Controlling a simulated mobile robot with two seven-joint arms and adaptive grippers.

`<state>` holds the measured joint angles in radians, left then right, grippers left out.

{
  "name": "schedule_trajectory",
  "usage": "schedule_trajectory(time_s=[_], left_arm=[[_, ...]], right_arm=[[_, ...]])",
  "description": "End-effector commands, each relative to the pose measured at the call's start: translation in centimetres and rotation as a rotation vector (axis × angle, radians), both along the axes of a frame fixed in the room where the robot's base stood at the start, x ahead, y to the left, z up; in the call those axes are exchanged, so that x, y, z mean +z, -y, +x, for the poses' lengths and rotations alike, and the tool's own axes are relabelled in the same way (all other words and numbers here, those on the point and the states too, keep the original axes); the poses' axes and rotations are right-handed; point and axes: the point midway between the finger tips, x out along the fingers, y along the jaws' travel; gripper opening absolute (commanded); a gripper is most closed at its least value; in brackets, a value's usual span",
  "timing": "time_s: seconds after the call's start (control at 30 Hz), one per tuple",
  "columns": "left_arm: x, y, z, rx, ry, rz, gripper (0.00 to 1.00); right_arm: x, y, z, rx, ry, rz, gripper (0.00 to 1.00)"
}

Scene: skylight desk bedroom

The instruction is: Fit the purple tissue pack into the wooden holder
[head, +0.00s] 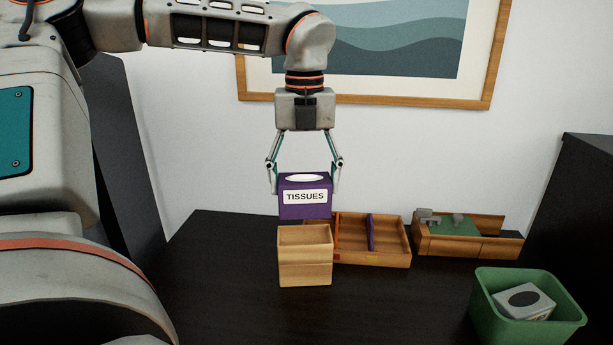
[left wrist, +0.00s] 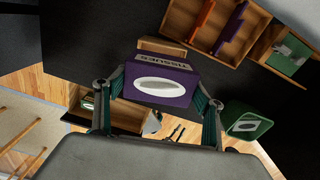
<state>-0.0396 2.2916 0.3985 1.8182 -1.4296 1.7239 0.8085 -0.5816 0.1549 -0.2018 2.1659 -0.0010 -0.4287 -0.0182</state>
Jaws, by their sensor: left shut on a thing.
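The purple tissue pack (head: 305,211) has a white "TISSUES" label and a white oval on top. My left gripper (head: 304,188) is shut on it from above, one finger on each side. The pack is upright and appears just above and behind the wooden holder (head: 304,273), an open-topped box on the dark desk. In the left wrist view the pack (left wrist: 160,85) sits between the fingers and hides most of the holder (left wrist: 162,47). My right gripper is not in view.
A wooden box with a green inside (head: 470,245) is further right. A green bin (head: 528,325) holding a white box is at front right. The desk's left front (head: 220,290) is clear.

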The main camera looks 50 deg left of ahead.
Motion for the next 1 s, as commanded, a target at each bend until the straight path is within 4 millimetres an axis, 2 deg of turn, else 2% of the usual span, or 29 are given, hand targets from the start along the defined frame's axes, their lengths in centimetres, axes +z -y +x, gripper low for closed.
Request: schedule_trajectory(time_s=[0.1, 0.43, 0.7, 1.0], left_arm=[[-1.5, 0.0, 0.1, 0.001, -0.006, -0.001, 0.46], [-3.9, 0.0, 0.0, 0.001, -0.003, 0.0, 0.46], [-4.5, 0.0, 0.0, 0.001, -0.001, -0.001, 0.46], [-4.4, 0.0, 0.0, 0.001, 0.001, -0.001, 0.46]], right_arm=[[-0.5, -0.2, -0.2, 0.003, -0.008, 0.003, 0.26], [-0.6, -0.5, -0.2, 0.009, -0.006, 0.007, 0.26], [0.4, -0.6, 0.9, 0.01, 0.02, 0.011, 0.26], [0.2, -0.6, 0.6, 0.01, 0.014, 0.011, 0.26]])
